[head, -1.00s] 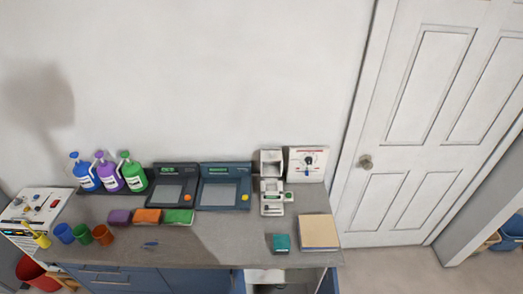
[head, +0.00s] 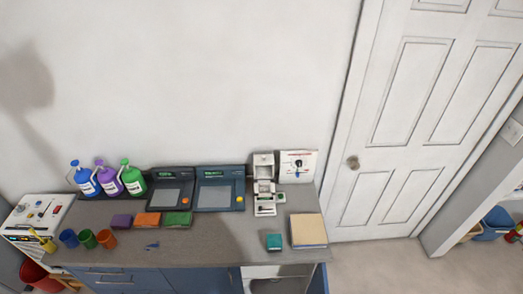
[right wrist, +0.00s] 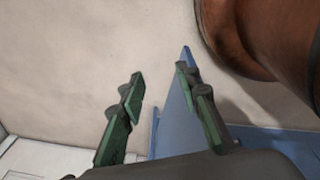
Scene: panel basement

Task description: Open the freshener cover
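A white upright device (head: 264,185) stands at the back right of the counter in the head view. It has a boxy top and a lower part jutting forward. It may be the freshener, but I cannot tell for sure, nor how its cover stands. My right gripper (right wrist: 160,72) shows in the right wrist view. Its two green-padded fingers are apart with nothing held between them. Neither gripper shows in the head view, so the right gripper's distance from the device cannot be told. My left gripper is not in view.
The counter (head: 215,238) also holds dark-screened consoles (head: 219,189), pump bottles (head: 108,180), coloured cups (head: 87,238), a white panel with a dial (head: 298,165), a teal box (head: 274,242) and a tan board (head: 308,230). A white door (head: 400,130) stands right.

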